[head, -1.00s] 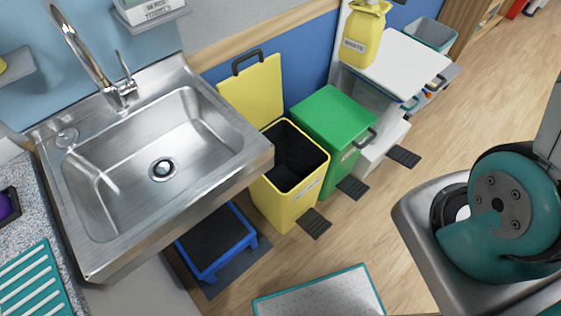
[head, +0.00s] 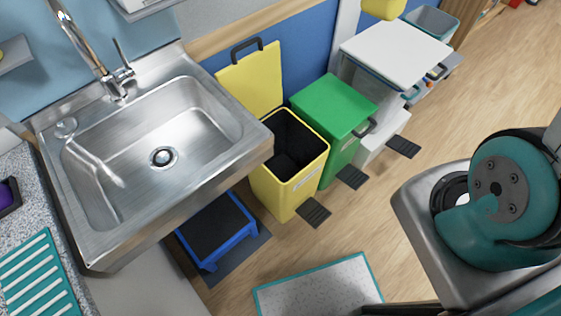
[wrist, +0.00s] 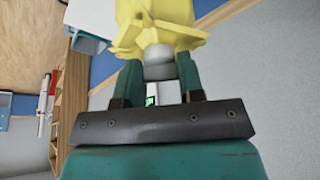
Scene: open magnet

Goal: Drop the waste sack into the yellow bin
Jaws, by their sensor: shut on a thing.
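The yellow waste sack (head: 383,8) shows only its lower part at the top edge of the head view, above the white-lidded bin. In the wrist view my gripper (wrist: 158,70) is shut on the sack's neck, and the gathered yellow sack (wrist: 155,20) fills the top middle. My gripper is outside the head view. The yellow bin (head: 287,196) stands right of the sink with its lid (head: 252,85) raised against the wall. Its dark inside is visible. The sack is apart from the yellow bin, up and to its right.
A green bin (head: 330,108) with a shut lid stands beside the yellow bin, then a white-lidded bin (head: 395,52). A steel sink (head: 160,130) is on the left. A blue step stool (head: 217,232) sits below it.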

